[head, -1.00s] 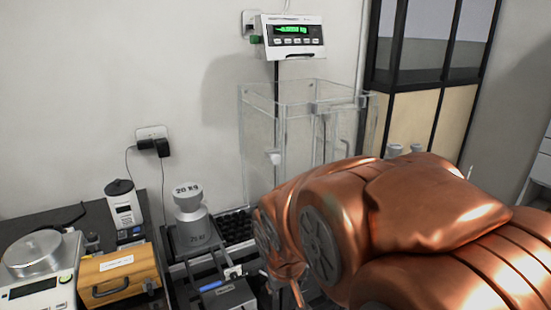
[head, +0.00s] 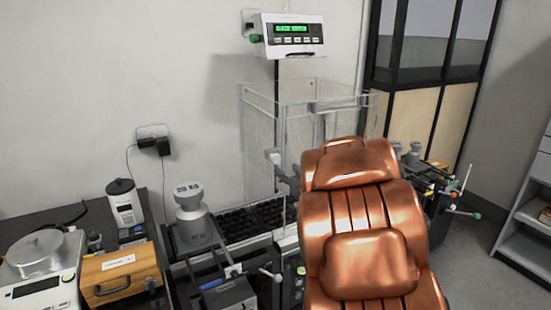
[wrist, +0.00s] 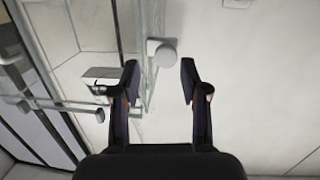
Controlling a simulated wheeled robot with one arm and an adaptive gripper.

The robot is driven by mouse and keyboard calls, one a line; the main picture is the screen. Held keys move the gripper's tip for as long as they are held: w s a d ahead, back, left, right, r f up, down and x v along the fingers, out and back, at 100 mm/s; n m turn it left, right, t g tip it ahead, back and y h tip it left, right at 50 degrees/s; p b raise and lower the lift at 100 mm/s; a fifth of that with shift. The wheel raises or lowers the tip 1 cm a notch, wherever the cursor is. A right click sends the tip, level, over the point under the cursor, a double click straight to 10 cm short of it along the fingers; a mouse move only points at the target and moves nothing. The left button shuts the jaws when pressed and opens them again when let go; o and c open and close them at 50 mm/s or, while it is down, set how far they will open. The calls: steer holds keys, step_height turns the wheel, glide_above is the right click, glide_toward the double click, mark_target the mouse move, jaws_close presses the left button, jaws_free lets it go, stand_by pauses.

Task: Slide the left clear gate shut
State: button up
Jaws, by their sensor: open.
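The clear enclosure (head: 262,118) stands against the wall below the display. A pale round knob (head: 272,155) shows at its left side, and in the wrist view the knob (wrist: 163,52) sits beside a clear panel edge (wrist: 146,88). My gripper (wrist: 160,80) is open, with one fingertip on each side of the knob's line and the knob a little beyond the tips. The jaws look empty, and the left finger overlaps the clear panels in the picture. My copper arm hides most of the gripper and the enclosure's lower right in the head view. How far the gate stands open is unclear.
A 20 kg weight (head: 190,215) stands left of the enclosure, near a black roller bed (head: 240,220). A wooden drawer box (head: 118,272) and a scale (head: 38,270) are further left. A display (head: 292,36) hangs above. Bare floor (head: 465,245) shows at right.

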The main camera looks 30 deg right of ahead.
mark_target(277, 159)
steer(key=shift+n+t+y, duration=0.3)
steer(key=shift+t+y, duration=0.5)
steer(key=shift+t, duration=0.1)
steer(key=shift+w+d+r+p, duration=0.1)
steer(key=shift+w+r+p, duration=0.2)
steer(key=shift+w, duration=1.05)
steer(key=shift+w+d+r+p, duration=0.1)
steer(key=shift+w+p, duration=0.3)
steer(key=shift+w, duration=1)
steer(key=shift+w+d+r+p, duration=0.15)
steer(key=shift+w+p, duration=0.2)
steer(key=shift+w, duration=1)
steer(key=shift+c, duration=0.4)
jaws_close()
